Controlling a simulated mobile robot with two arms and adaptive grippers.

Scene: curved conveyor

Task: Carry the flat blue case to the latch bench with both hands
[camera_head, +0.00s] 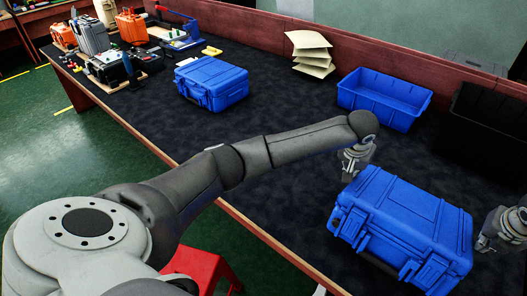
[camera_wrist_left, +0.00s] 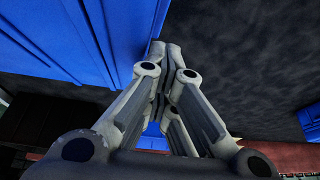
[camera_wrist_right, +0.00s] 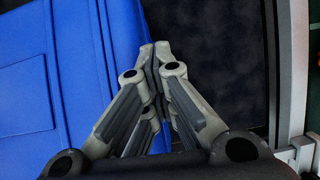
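A blue latched case (camera_head: 405,228) is at the table's near right, with its latches and handle toward the near side. A second blue case (camera_head: 211,82) stands farther back on the left. My left gripper (camera_head: 352,172) is at the near case's left end; in the left wrist view its fingertips (camera_wrist_left: 164,48) meet, with blue beside them. My right gripper (camera_head: 492,238) is at the case's right end; its fingertips (camera_wrist_right: 155,50) meet beside the blue wall. Nothing shows between either pair of fingers. I cannot tell whether they touch the case.
An open blue bin (camera_head: 384,99) stands behind the near case, with a black bin (camera_head: 490,122) to its right. Stacked cream pads (camera_head: 311,53) are at the back. Tools and orange cases (camera_head: 132,27) crowd the far left. The dark tabletop's middle is clear.

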